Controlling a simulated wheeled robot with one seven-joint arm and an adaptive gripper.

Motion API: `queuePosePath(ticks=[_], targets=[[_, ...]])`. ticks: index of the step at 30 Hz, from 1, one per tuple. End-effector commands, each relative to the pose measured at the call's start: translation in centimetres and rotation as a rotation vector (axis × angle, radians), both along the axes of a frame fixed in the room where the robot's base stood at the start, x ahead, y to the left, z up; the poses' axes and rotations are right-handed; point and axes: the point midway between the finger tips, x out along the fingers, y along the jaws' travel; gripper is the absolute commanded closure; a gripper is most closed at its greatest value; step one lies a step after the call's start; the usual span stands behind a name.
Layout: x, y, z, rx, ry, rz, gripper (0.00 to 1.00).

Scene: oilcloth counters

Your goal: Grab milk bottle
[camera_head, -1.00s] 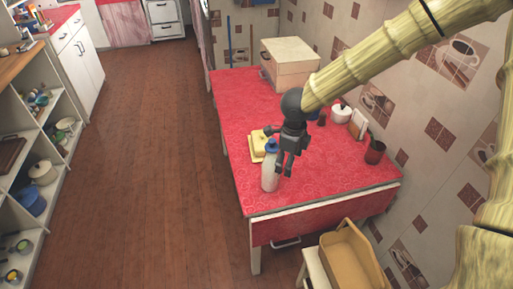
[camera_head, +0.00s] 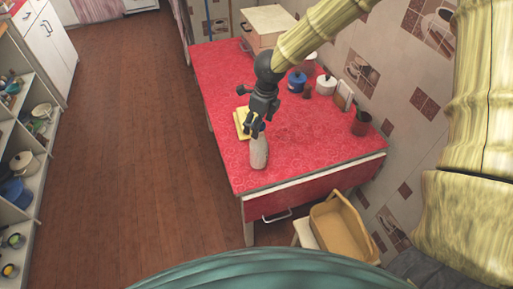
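The milk bottle (camera_head: 259,153) is pale with a blue top and stands near the front left edge of the red table (camera_head: 300,130). My dark gripper (camera_head: 255,128) is at the top of the bottle, with its fingers over or beside the cap. The gripper hides most of the cap. I cannot tell whether the fingers touch the bottle or have closed on it. The bottle appears upright and on the table.
A yellow butter dish (camera_head: 241,122) sits just left of my gripper. A blue pot (camera_head: 296,82), a white pot (camera_head: 326,85) and a dark red cup (camera_head: 361,123) stand along the wall. A wooden box (camera_head: 268,27) is at the back. The table's front right is clear.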

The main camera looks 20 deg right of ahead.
Motion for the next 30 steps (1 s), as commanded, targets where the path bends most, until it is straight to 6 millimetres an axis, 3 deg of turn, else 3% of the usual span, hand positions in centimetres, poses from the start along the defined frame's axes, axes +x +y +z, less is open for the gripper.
queuePosePath(ticks=[12,22,23,30], targets=[[0.0,0.5,-4.1,-0.001,0.002,0.004,0.29],[0.2,0.6,-4.6,0.0,0.001,0.004,0.29],[0.1,0.6,-4.6,0.0,0.001,0.004,0.31],[0.1,0.6,-4.6,0.0,0.001,0.004,0.75]])
